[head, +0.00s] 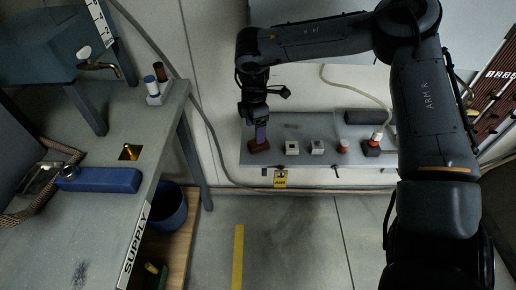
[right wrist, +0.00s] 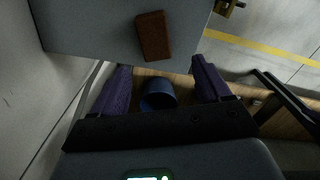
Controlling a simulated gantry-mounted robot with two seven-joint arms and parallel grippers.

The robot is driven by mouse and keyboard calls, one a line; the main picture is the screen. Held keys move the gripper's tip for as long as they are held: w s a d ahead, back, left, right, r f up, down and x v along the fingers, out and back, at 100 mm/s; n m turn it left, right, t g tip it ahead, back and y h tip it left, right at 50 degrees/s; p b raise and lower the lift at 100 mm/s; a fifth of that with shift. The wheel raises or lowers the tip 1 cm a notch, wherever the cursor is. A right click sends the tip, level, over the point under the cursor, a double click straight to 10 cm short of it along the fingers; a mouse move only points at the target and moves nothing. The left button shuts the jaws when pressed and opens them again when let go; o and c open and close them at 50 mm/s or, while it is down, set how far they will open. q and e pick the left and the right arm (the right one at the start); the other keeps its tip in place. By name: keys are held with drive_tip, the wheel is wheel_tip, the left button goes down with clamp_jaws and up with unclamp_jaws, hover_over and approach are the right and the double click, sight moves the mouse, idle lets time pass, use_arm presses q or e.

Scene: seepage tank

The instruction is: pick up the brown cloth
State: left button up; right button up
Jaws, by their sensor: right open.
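The brown cloth (head: 259,146) looks like a small folded block and lies at the left end of the grey shelf top (head: 285,160). My right gripper (head: 261,131) points down over it in the head view, with a purple finger overlapping the cloth's upper edge. In the right wrist view the cloth (right wrist: 153,36) lies on the grey top beyond the two purple fingertips, not between them. My right gripper (right wrist: 162,75) is open and empty there. Whether it touches the cloth cannot be told. My left gripper is not in view.
A blue bucket (head: 168,207) sits below the left bench (head: 100,222). A hose (head: 205,115) runs along the wall.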

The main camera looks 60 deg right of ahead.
sight(254, 144)
drive_tip(key=shift+f, duration=0.85)
drive_tip(key=shift+w+f+b, duration=0.45)
drive_tip(key=shift+f+b, duration=0.05)
drive_tip(key=shift+b, duration=0.05)
drive_tip(key=f+b, duration=0.3)
drive_tip(key=f, duration=0.1)
drive_tip(key=shift+s, duration=0.2)
drive_tip(key=shift+f, duration=0.4)
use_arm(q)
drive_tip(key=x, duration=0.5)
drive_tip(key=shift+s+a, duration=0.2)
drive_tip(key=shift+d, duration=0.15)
use_arm(e)
drive_tip(key=c, duration=1.1)
